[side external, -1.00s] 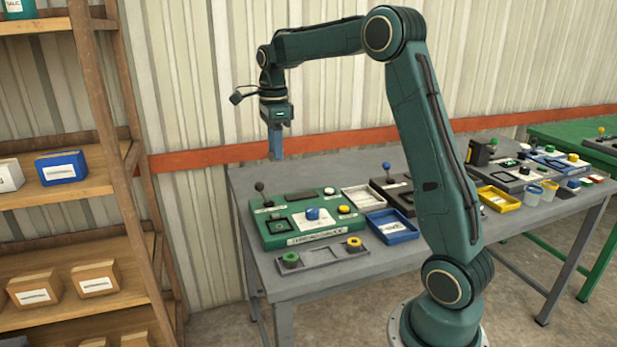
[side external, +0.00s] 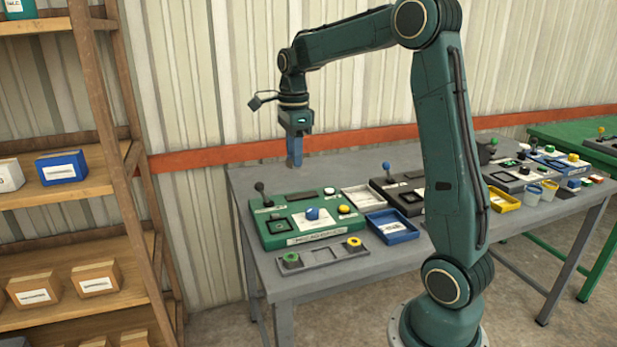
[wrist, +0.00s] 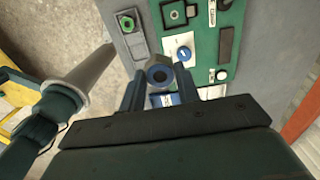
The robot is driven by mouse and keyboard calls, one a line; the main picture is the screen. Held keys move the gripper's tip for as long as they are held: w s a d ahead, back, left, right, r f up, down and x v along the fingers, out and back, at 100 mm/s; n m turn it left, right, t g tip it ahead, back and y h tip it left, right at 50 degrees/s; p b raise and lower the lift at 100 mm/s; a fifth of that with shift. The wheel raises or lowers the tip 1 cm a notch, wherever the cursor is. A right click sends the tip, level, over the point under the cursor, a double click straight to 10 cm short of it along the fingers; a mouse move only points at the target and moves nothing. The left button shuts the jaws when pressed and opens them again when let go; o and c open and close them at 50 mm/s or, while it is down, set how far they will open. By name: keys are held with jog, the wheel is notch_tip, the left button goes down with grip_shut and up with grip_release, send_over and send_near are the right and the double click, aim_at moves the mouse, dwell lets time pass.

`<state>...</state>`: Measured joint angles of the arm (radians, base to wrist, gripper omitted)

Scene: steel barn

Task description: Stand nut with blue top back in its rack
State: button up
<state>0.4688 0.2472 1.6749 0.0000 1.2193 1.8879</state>
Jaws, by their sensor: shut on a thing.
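My gripper (wrist: 158,88) is shut on a nut with a blue top (wrist: 159,73), seen from above between the fingertips in the wrist view. In the side view my gripper (side external: 296,160) points down, above the back of the table behind the green panel; the nut cannot be made out there. The grey rack (side external: 322,256) lies at the table's front edge. A green-topped nut (side external: 291,260) stands at its left end and a yellow-topped nut (side external: 354,243) at its right end. The middle place between them looks empty. The green-topped nut also shows in the wrist view (wrist: 127,22).
A green control panel (side external: 300,221) with a black lever, a blue knob and a white button stands behind the rack. A white tray (side external: 362,199) and a blue tray (side external: 391,227) are to its right. A wooden shelf (side external: 110,165) stands left of the table.

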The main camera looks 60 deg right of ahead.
send_over(323, 256)
notch_tip(323, 256, down, 2)
jog(key=shift+s+f, duration=0.1)
notch_tip(323, 256, down, 20)
dwell(1.3)
jog(key=shift+f, duration=0.1)
jog(key=o, duration=1)
notch_tip(323, 256, up, 12)
dwell(0.6)
